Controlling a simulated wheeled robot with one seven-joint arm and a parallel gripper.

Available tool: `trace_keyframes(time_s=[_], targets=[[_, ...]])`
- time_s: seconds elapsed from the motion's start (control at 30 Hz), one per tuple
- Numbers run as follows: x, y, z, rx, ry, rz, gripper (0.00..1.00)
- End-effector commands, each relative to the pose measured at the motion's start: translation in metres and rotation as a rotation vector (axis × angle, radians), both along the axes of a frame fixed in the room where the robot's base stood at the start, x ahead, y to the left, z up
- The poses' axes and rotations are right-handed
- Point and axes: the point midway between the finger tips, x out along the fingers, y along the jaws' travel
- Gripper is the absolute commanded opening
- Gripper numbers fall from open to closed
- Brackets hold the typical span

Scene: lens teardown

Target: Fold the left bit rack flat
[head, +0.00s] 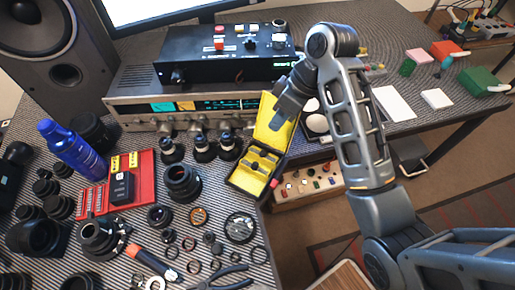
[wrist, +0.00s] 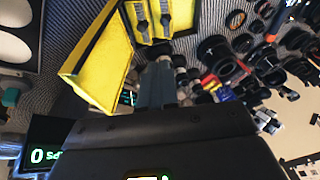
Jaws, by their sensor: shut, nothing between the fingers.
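An open case with a black shell and yellow lining (head: 240,178) stands at the table's edge in the head view, its lid (head: 268,132) raised at the back. Small grey bit racks (head: 262,160) sit inside; which is the left one, and how far it is tilted, I cannot tell. In the wrist view two grey racks (wrist: 141,24) (wrist: 165,18) show in the yellow case at the top, with the lid (wrist: 98,62) at left. My gripper (head: 279,122) is over the lid area, its tips partly hidden. In the wrist view its fingers (wrist: 157,68) are together and empty, near the case.
Lens parts and rings (head: 182,183) crowd the table left of the case. A radio receiver (head: 230,104) and a black control box (head: 225,68) stand behind. A red tray (head: 143,180) and blue bottle (head: 72,150) are farther left. Floor lies right of the case.

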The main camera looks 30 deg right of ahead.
Motion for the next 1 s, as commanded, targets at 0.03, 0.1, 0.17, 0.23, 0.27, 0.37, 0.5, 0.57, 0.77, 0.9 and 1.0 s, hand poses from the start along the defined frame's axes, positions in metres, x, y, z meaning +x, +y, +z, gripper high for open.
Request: trace_keyframes(time_s=[0.03,0.1,0.17,0.23,0.27,0.37,0.5,0.57,0.77,0.9,1.0], targets=[[0.001,-0.002,0.004,-0.001,0.005,0.007,0.00],[0.002,-0.003,0.006,-0.003,0.009,0.014,0.00],[0.001,-0.004,0.007,-0.003,0.012,0.015,0.00],[0.001,-0.003,0.006,-0.003,0.013,0.016,0.00],[0.001,-0.003,0.006,-0.003,0.013,0.016,0.00],[0.001,-0.003,0.006,-0.003,0.011,0.015,0.00],[0.001,-0.003,0.003,-0.003,0.012,0.014,0.00],[0.002,-0.002,0.000,-0.003,0.011,0.015,0.00],[0.005,0.005,-0.021,-0.002,0.011,0.016,0.00],[0.008,0.010,-0.037,-0.003,0.010,0.016,0.00],[0.010,0.013,-0.048,-0.002,0.010,0.015,0.00]])
